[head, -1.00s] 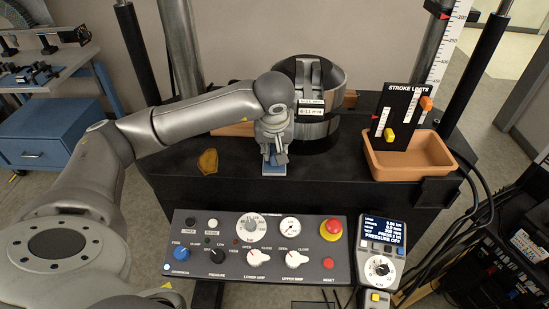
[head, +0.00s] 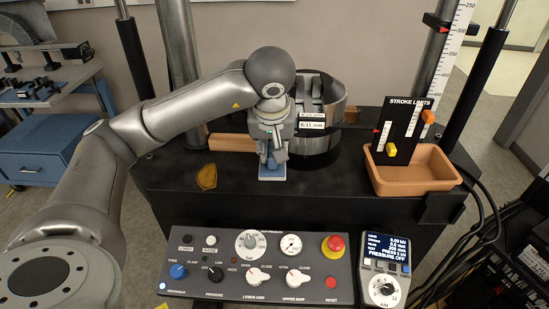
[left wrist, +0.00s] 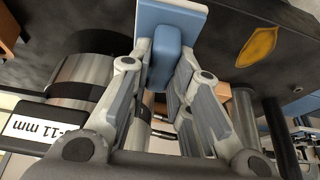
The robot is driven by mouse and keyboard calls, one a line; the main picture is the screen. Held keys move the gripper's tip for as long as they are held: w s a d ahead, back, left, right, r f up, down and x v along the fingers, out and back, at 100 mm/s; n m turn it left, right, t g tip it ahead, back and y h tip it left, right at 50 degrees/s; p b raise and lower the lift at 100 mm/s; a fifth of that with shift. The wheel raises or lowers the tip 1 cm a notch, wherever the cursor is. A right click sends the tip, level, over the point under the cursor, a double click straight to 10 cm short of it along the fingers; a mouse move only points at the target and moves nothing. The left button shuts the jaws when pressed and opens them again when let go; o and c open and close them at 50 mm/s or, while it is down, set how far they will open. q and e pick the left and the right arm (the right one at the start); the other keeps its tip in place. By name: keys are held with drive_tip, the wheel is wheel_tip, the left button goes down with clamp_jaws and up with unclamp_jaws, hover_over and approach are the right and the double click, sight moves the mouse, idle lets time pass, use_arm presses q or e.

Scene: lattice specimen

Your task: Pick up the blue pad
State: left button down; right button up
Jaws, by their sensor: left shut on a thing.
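The blue pad (head: 272,170) has a flat blue plate with a blue block standing on it. My left gripper (head: 273,155) points down over it in the head view and is shut on the block. In the left wrist view the pad (left wrist: 186,14) sits at the fingertips, with the block (left wrist: 166,52) between the two fingers of my left gripper (left wrist: 168,65). The head view does not clearly show whether the plate clears the black bench top. My right gripper is not in view.
A yellow-brown piece (head: 207,177) lies on the bench to the left. An orange tray (head: 412,180) with a Stroke Limits board (head: 405,118) is at the right. A control panel (head: 255,268) runs along the front.

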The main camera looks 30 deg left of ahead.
use_arm(q)
drive_tip(key=s+d+r+p, duration=0.1)
drive_tip(key=s+d+r, duration=0.3)
drive_tip(key=s, duration=0.5)
drive_tip(key=shift+v, duration=0.9)
drive_tip(key=shift+w+d, duration=0.1)
drive_tip(key=shift+d, duration=0.05)
drive_tip(key=c, duration=1.9)
unclamp_jaws()
drive_tip(key=shift+c, duration=0.2)
clamp_jaws()
drive_tip(key=shift+w, duration=0.15)
